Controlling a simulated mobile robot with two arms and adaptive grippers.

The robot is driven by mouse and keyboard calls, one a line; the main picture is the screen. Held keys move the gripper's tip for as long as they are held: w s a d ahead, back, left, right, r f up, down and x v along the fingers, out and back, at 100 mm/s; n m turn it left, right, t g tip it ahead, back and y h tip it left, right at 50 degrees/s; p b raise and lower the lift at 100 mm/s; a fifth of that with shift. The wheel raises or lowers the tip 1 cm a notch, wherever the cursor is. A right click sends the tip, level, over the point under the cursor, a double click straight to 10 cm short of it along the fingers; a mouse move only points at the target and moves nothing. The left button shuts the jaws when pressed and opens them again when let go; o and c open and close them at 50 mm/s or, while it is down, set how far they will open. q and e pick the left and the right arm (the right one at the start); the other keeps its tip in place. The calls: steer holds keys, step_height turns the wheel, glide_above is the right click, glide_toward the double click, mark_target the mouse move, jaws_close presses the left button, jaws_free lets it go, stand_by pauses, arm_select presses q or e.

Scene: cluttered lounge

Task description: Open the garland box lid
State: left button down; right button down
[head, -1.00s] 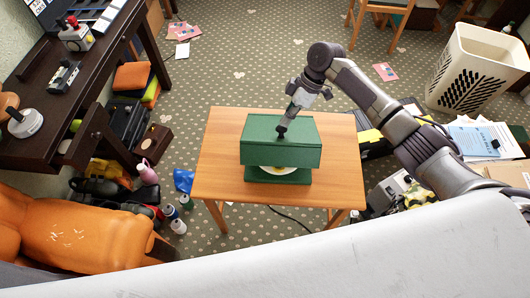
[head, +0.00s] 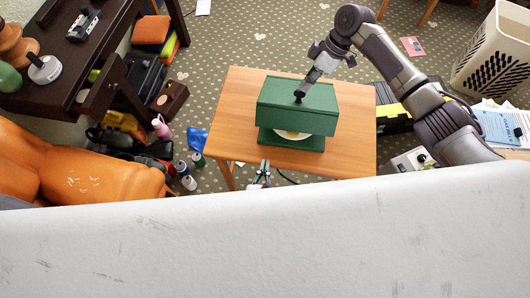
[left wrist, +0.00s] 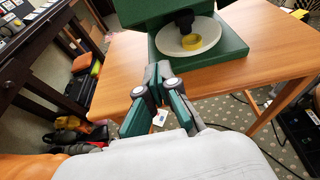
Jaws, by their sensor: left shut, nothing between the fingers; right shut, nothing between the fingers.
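The dark green garland box (head: 290,142) stands on a wooden table.
The wooden table (head: 235,120) has bare room left and right of the box. A large white surface (head: 270,240) fills the foreground, below my left gripper. An orange seat (head: 80,170) is at left. Bottles and bags crowd the floor left of the table.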

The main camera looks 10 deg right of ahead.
arm_select(q)
steer(key=w+d, duration=0.2)
steer(key=w, duration=0.8)
steer(key=shift+d+r, duration=0.3)
